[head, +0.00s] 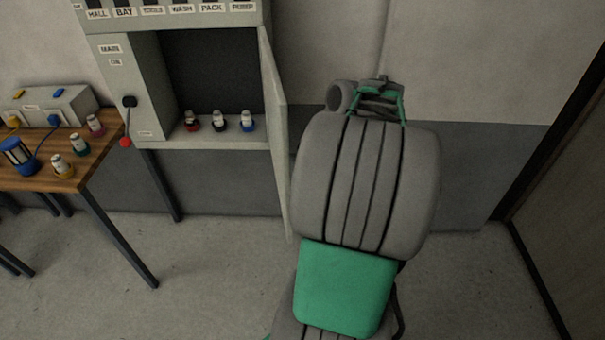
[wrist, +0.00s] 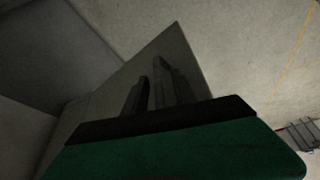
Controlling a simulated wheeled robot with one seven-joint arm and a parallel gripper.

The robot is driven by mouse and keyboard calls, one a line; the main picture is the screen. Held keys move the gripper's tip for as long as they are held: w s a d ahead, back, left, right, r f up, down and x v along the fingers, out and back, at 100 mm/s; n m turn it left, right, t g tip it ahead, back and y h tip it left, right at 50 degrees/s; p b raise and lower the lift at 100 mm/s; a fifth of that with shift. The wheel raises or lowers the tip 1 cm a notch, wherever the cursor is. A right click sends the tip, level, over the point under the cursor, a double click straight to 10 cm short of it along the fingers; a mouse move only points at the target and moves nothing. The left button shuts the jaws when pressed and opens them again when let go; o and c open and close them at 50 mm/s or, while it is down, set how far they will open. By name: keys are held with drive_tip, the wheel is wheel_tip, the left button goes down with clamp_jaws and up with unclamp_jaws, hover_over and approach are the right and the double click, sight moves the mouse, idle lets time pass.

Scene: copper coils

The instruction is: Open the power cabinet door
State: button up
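The grey power cabinet (head: 208,144) hangs on the back wall at the upper left of the head view. Its door (head: 278,130) stands swung well out from the right side, seen nearly edge-on, and the dark interior shows. No door handle is visible. In the wrist view, my gripper (wrist: 157,88) shows two dark fingers close together above its green body. They are in front of a grey panel, probably the door; I cannot tell whether they touch it.
A lever with a red knob (head: 126,141) is on the cabinet's left front. A wooden table (head: 75,178) with coils, a blue lantern and a grey box (head: 52,104) stands left. Floor at right is clear.

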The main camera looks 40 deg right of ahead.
drive_tip(key=p+v, duration=0.1)
drive_tip(key=v, duration=0.6)
drive_tip(key=shift+r, duration=0.35)
drive_tip(key=shift+s+d, duration=0.1)
